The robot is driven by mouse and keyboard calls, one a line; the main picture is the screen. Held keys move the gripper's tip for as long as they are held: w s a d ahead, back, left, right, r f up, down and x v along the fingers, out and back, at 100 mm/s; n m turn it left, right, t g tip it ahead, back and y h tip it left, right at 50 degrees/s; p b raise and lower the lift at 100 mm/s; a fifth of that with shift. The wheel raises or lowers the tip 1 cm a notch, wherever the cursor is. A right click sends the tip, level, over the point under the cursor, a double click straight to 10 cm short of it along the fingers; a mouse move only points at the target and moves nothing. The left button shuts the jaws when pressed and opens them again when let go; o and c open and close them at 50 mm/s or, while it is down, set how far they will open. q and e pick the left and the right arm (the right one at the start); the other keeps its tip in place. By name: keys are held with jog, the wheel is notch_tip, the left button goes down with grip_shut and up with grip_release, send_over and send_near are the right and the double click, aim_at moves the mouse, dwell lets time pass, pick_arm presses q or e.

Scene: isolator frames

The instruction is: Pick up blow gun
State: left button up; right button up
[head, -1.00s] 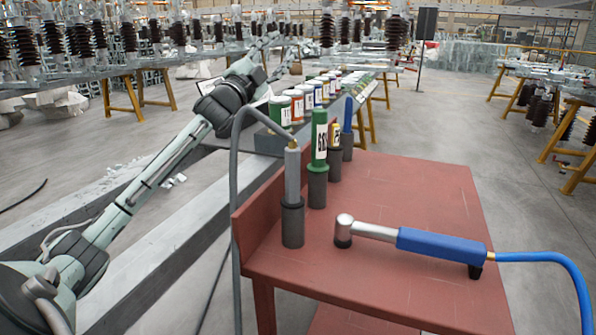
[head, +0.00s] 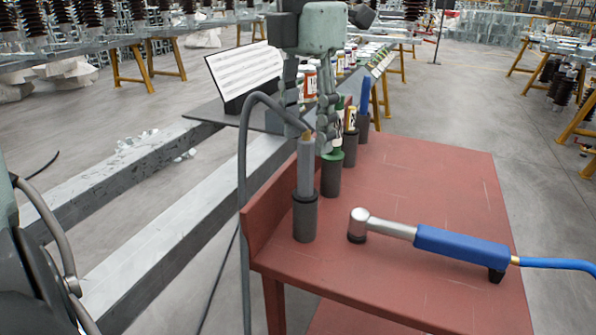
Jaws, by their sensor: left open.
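A grey cylindrical tool (head: 305,168) with a brass fitting and a grey hose, which looks like the blow gun, stands upright in a dark round holder (head: 305,218) at the red table's left edge. My left gripper (head: 309,140) points down at the top of this tool, fingers apart. Its fingers show on either side of the brass fitting; whether they touch it or are behind it, I cannot tell. The gripper partly hides the green can (head: 332,172) in the holder behind. My right gripper is not in view.
A blue-handled tool (head: 460,247) with a blue hose lies on the red table (head: 425,175). More holders with a small can and a blue item (head: 365,98) stand behind. A printed sheet (head: 243,72) is at the left.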

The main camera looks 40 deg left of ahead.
aim_at(306, 169)
pick_arm(q)
jog(key=shift+s+a+f, duration=0.1)
jog(key=shift+s+f, duration=0.15)
jog(key=shift+s, duration=0.1)
jog(key=f, duration=0.4)
jog(key=w+f, duration=0.1)
jog(key=f, duration=0.2)
jog(key=shift+w+a+p, duration=0.1)
jog(key=shift+a+p, duration=0.05)
jog(key=shift+p, duration=0.15)
jog(key=shift+c, duration=0.5)
jog(key=shift+r, duration=0.1)
grip_shut()
